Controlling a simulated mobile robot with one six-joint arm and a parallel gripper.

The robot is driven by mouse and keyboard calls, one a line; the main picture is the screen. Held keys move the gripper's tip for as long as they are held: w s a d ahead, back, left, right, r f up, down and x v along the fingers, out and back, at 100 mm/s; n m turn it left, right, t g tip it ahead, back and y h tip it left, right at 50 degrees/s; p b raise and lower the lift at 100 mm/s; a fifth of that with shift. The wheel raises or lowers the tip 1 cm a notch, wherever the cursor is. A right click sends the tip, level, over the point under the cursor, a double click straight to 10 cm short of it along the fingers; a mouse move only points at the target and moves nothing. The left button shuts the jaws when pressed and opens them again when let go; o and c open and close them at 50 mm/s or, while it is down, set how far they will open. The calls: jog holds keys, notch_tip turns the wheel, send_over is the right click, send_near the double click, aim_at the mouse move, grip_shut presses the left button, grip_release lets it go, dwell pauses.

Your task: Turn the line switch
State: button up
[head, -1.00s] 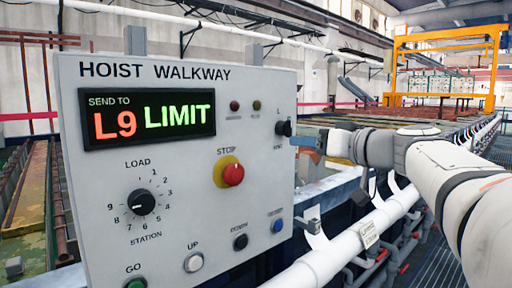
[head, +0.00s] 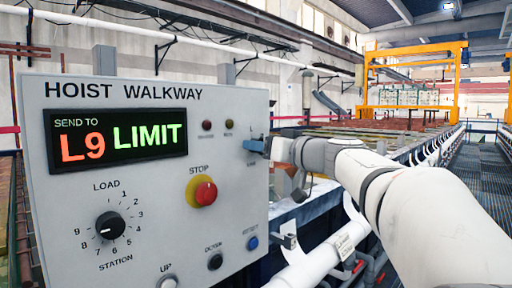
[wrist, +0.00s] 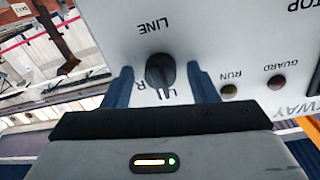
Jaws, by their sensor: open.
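The line switch (wrist: 160,72) is a black rotary knob on the grey panel, with upside-down LINE lettering on one side and partly covered letters on the other. My gripper (wrist: 163,80) is open around it, with one blue finger at each side of the knob; I cannot tell whether they touch it. In the head view, my gripper (head: 256,146) is at the panel's right edge and hides the knob. The control panel (head: 140,200) is headed HOIST WALKWAY, and its display (head: 118,138) reads SEND TO L9 LIMIT.
The panel also bears a LOAD STATION dial (head: 109,225), a red STOP button (head: 204,193) on yellow, and small lamps. In the wrist view, the RUN lamp (wrist: 229,91) is close to the right finger. A white pipe (head: 310,268) runs below right.

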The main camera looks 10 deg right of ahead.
jog(key=shift+c, duration=0.4)
jog(key=c, duration=0.9)
jog(key=shift+d, duration=0.15)
jog(key=shift+s, duration=0.1)
jog(key=shift+m, duration=0.3)
jog(key=shift+r+m+g+b, duration=0.15)
jog(key=shift+m+b, duration=0.25)
jog(key=shift+m, duration=2.35)
jog(key=shift+r+m+g+b, duration=0.15)
jog(key=shift+m+b, duration=0.25)
jog(key=shift+m, duration=2.35)
